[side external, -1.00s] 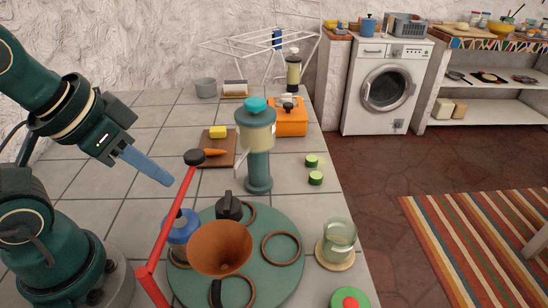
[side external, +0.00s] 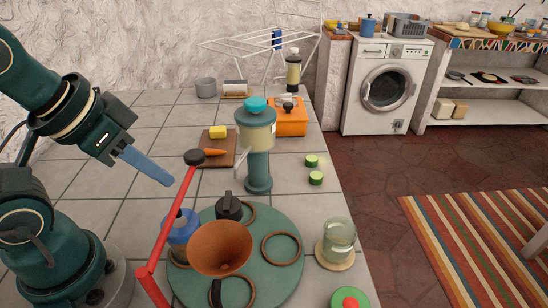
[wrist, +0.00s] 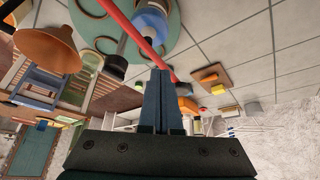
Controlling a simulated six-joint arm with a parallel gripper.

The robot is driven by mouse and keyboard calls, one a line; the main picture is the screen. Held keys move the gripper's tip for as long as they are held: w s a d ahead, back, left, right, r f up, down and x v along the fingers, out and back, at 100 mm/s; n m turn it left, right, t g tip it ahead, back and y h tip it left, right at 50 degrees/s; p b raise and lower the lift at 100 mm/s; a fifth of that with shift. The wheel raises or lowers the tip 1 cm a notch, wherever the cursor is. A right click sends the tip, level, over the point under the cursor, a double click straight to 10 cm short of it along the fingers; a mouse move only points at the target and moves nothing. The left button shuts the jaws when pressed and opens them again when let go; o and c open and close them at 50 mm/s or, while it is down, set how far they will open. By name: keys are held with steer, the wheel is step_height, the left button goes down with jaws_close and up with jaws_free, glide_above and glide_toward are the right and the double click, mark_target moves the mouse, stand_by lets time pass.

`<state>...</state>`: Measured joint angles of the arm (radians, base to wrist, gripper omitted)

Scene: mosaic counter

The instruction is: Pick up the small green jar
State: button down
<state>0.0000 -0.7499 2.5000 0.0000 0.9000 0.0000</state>
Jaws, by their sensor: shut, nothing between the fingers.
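In the side external view, a small pale-green glass jar (side external: 340,238) stands upright on a round wooden coaster (side external: 334,262) near the counter's right edge. Two small green pieces with pale tops, an upper one (side external: 311,161) and a lower one (side external: 316,178), lie farther back; I cannot tell whether they are jars. My gripper (side external: 170,182) is shut and empty, raised over the left of the counter, well left of the glass jar and touching nothing visible. In the wrist view my shut fingers (wrist: 160,75) point up the picture.
A red bar (side external: 165,237) with a black knob slants close right of my gripper. Beyond are a tall teal dispenser (side external: 257,160) and a green round tray (side external: 275,280) holding a brown cone (side external: 220,247). An orange box (side external: 291,118) stands behind. Bare tiles lie at left.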

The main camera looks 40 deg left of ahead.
jaws_free()
steer(key=w+d+m+h, duration=0.1)
steer(key=w+d+m, duration=0.1)
steer(key=w+d, duration=0.15)
steer(key=m+g+h, duration=0.2)
steer(key=m, duration=0.5)
glide_toward(338, 239)
steer(key=shift+s+d+f, duration=0.15)
steer(key=shift+d+f, duration=0.1)
steer(key=shift+d, duration=0.2)
steer(key=shift+s+d+f, duration=0.15)
steer(key=shift+d+f, duration=0.1)
steer(key=shift+d, duration=0.15)
steer(key=shift+w+d+f, duration=0.1)
steer(key=shift+d+f, duration=0.15)
steer(key=shift+f, duration=0.2)
steer(key=shift+x, duration=2.25)
